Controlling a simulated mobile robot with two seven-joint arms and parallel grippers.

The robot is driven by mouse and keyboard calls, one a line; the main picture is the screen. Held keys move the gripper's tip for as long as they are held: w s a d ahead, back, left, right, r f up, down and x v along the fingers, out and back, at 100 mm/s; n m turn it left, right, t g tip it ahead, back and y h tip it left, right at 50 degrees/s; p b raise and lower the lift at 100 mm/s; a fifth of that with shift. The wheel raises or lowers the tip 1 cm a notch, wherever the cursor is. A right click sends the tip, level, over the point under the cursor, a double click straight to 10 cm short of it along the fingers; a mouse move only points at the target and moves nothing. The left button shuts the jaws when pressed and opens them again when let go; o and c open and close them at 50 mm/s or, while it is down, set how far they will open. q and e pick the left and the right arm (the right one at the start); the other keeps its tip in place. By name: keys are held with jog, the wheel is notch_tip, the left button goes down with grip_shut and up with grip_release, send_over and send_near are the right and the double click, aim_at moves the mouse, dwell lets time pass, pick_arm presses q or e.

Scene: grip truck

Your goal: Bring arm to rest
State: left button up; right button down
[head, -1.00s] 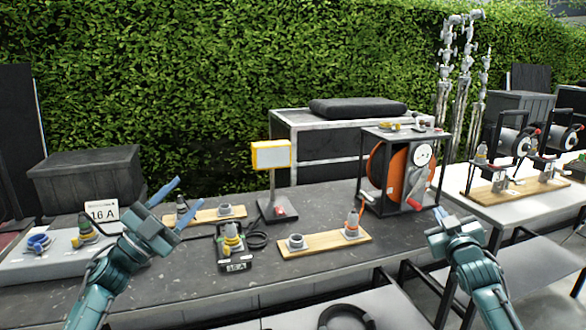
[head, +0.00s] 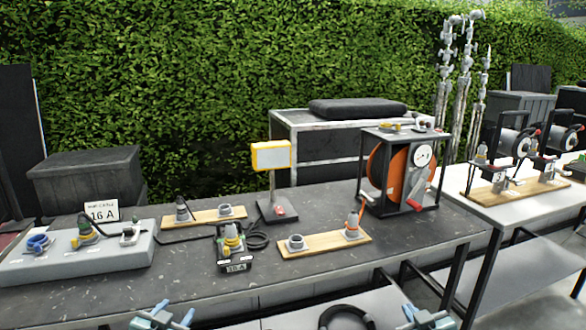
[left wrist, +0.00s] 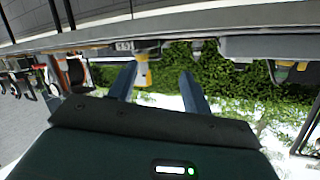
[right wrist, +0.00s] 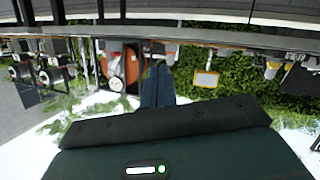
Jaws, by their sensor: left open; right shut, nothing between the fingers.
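My left gripper (head: 164,317) is at the bottom edge of the head view, low in front of the dark table (head: 190,285). Its two fingers (left wrist: 158,85) stand apart with nothing between them in the left wrist view. My right gripper (head: 428,318) is at the bottom right of the head view, also low in front of the table. Its fingers (right wrist: 157,85) are together and empty in the right wrist view. Most of both arms is out of the head view. Neither gripper touches anything that I can see.
On the table stand a grey connector panel (head: 60,265) with a 16 A sign, wooden boards (head: 325,245) with connectors, a yellow-framed lamp (head: 271,155) and an orange cable reel (head: 390,175). Headphones (head: 345,317) lie on a lower surface between my grippers. A white table (head: 515,205) stands right.

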pick_arm(q)
jog(key=s+d+f+g+h, duration=0.1)
jog(key=s+d+f, duration=0.2)
jog(key=s, duration=0.6)
jog(key=s+d+f+g+h, duration=0.1)
jog(key=s+d+f, duration=0.3)
jog(key=s, duration=0.6)
jog(key=s+d+f+g, duration=0.2)
jog(key=s+d, duration=0.3)
jog(key=s, duration=0.4)
jog(key=shift+s+d+f+n+h, duration=0.2)
jog(key=shift+s+f+n+h, duration=0.15)
jog(key=shift+f, duration=0.55)
pick_arm(e)
jog(key=s+a+f+g+y, duration=0.1)
jog(key=s+a+f, duration=0.2)
jog(key=s, duration=0.6)
jog(key=s+a+f+g+y, duration=0.1)
jog(key=s+a+f, duration=0.3)
jog(key=s, duration=0.6)
jog(key=s+a+f+g, duration=0.2)
jog(key=s+a, duration=0.3)
jog(key=s, duration=0.4)
jog(key=shift+s+a+f+m+y, duration=0.2)
jog(key=shift+s+f+m+y, duration=0.15)
jog(key=shift+f, duration=0.55)
